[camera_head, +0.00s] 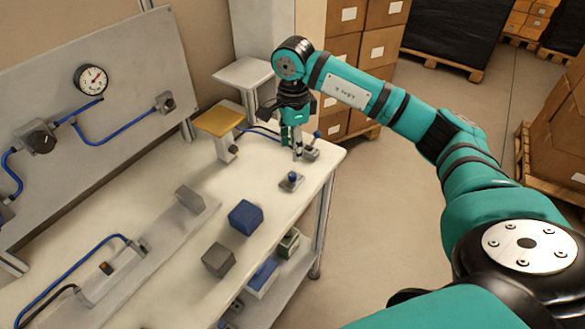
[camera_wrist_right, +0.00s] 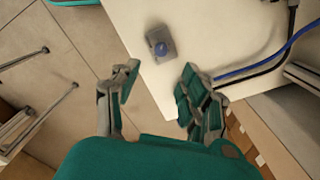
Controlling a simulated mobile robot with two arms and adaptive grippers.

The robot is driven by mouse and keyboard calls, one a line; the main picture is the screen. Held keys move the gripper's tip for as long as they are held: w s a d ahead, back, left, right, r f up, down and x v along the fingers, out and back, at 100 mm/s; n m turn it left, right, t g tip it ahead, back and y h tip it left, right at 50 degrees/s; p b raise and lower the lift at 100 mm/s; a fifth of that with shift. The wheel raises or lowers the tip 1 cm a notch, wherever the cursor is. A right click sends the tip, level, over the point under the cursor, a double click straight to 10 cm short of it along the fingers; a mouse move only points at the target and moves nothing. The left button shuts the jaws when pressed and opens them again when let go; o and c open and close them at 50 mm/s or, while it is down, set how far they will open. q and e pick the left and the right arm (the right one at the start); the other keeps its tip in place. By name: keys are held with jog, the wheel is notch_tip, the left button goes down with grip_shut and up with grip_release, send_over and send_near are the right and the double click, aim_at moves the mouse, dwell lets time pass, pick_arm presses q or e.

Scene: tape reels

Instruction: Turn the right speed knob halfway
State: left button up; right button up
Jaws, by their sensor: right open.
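Two small grey bases with blue knobs stand near the right end of the pale workbench. The nearer knob (camera_head: 291,178) is clear of my gripper; the farther knob (camera_head: 317,134) is right beside it. My right gripper (camera_head: 297,150) points down over the bench end, partly hiding the farther base. In the right wrist view, my gripper (camera_wrist_right: 158,92) is open with nothing between its fingertips. My left gripper is out of view.
A blue cube (camera_head: 245,217) and a dark grey cube (camera_head: 218,260) sit on the bench. A yellow-topped stand (camera_head: 218,121) is left of my gripper. The upright panel carries a gauge (camera_head: 91,80) and a dark knob (camera_head: 38,138). Cables lie near the bench corner.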

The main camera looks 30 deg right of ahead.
aim_at(293, 174)
notch_tip(293, 174, down, 7)
jog(key=shift+f+p, duration=0.1)
jog(key=shift+p, duration=0.65)
jog(key=shift+w+f, duration=0.1)
jog(key=shift+f, duration=1.2)
jog(key=c, duration=0.5)
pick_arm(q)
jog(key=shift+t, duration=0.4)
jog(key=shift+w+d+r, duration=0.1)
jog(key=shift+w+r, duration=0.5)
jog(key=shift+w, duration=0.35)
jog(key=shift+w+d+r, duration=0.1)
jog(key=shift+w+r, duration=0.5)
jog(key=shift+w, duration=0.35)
pick_arm(e)
grip_shut()
